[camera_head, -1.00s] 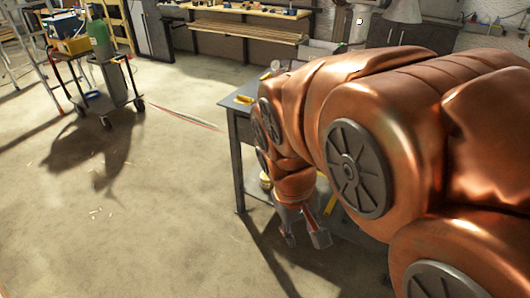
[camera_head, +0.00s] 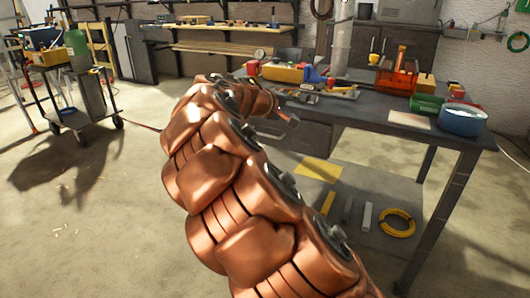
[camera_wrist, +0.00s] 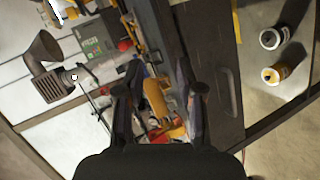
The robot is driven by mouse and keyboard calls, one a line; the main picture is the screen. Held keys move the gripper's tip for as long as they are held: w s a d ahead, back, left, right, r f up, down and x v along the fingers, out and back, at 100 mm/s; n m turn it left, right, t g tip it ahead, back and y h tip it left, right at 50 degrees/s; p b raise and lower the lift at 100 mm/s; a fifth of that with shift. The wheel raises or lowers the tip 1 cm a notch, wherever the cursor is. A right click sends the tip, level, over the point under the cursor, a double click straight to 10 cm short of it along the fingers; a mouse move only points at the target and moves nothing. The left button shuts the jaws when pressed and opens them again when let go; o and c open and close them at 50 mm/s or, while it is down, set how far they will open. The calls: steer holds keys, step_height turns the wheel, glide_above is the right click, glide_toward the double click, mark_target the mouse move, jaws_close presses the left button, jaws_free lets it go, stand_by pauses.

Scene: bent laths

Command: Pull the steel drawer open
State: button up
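The steel drawer (camera_head: 303,140) is under the left part of the workbench top in the head view, partly hidden by my arm. Its dark front (camera_wrist: 208,55) runs down the right of the tilted wrist view, with a long bar handle (camera_wrist: 229,92) on it. The drawer looks shut. My gripper (camera_wrist: 160,98) is open, its two dark fingers apart with nothing held between them. The handle lies to the right of the fingers in the wrist view, apart from them. In the head view my gripper (camera_head: 287,117) is by the bench's left front edge, small and partly hidden.
A yellow cable coil (camera_head: 397,222) lies on the lower shelf. A trolley (camera_head: 80,105) stands left; floor between is clear.

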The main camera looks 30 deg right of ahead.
steer(key=w+f+n+t+b, duration=0.3)
steer(key=w+f+b, duration=0.3)
steer(key=w+f, duration=0.4)
steer(key=n+t+b, duration=0.2)
steer(key=n+b, duration=0.1)
steer(key=b, duration=0.1)
glide_toward(264, 135)
steer(key=r+x, duration=0.1)
steer(key=x, duration=0.2)
steer(key=shift+f+b+x, duration=0.15)
steer(key=shift+b+x, duration=0.15)
steer(key=shift+x, duration=1)
steer(key=shift+f+b+x, duration=0.2)
steer(key=shift+b+x, duration=0.15)
steer(key=shift+x, duration=0.95)
steer(key=shift+f+b+x, duration=0.15)
steer(key=shift+b+x, duration=0.15)
steer(key=shift+x, duration=1)
steer(key=shift+s, duration=0.1)
jaws_close()
steer(key=shift+a, duration=0.1)
